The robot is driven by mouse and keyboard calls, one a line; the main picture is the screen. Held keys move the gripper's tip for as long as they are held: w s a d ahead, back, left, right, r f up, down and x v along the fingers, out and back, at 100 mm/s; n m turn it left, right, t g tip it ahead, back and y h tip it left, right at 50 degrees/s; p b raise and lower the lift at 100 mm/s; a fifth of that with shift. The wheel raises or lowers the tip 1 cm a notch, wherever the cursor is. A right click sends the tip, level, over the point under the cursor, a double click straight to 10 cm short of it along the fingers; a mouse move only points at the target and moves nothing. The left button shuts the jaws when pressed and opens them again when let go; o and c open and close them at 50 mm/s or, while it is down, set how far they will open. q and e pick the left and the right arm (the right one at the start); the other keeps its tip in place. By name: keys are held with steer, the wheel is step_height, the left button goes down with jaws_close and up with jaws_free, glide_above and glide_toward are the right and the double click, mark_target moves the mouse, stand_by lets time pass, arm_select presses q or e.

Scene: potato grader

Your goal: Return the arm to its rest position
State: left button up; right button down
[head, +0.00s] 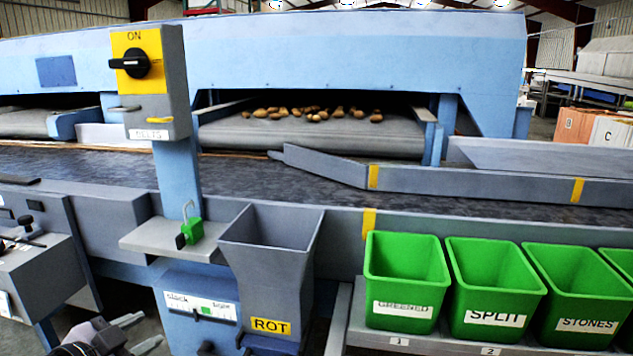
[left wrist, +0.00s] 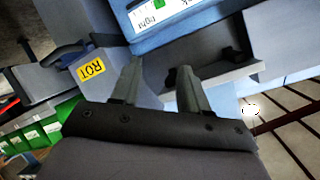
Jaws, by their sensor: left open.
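My left gripper (head: 132,342) shows at the bottom left edge of the head view, low in front of the blue post with the slack/tight scale. Its two grey fingers also show in the left wrist view (left wrist: 158,82). They are apart with nothing between them, so the gripper is open and empty. Most of the left arm is out of frame. My right gripper is in neither view.
The ROT chute (head: 270,250) and green bins (head: 407,260) stand to the gripper's right. A grey shelf (head: 175,236) holds a green padlock (head: 192,232). The switch box (head: 150,80) reads ON. Potatoes (head: 320,113) lie on the back belt.

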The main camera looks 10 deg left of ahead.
arm_select(q)
steer(key=s+d+f+n+g+h, duration=0.1)
steer(key=s+d+f+n+g, duration=0.15)
steer(key=s+d+f, duration=0.65)
steer(key=s+d+f+n+g, duration=0.1)
steer(key=s+d+f+n, duration=0.3)
steer(key=s+d+f, duration=0.6)
steer(key=w+a+r+p, duration=0.1)
steer(key=a+r+p, duration=0.3)
steer(key=r+p, duration=0.7)
steer(key=p, duration=0.5)
steer(key=shift+a+r+t+y, duration=0.25)
steer(key=shift+r+t+y, duration=0.05)
steer(key=shift+r+t, duration=0.05)
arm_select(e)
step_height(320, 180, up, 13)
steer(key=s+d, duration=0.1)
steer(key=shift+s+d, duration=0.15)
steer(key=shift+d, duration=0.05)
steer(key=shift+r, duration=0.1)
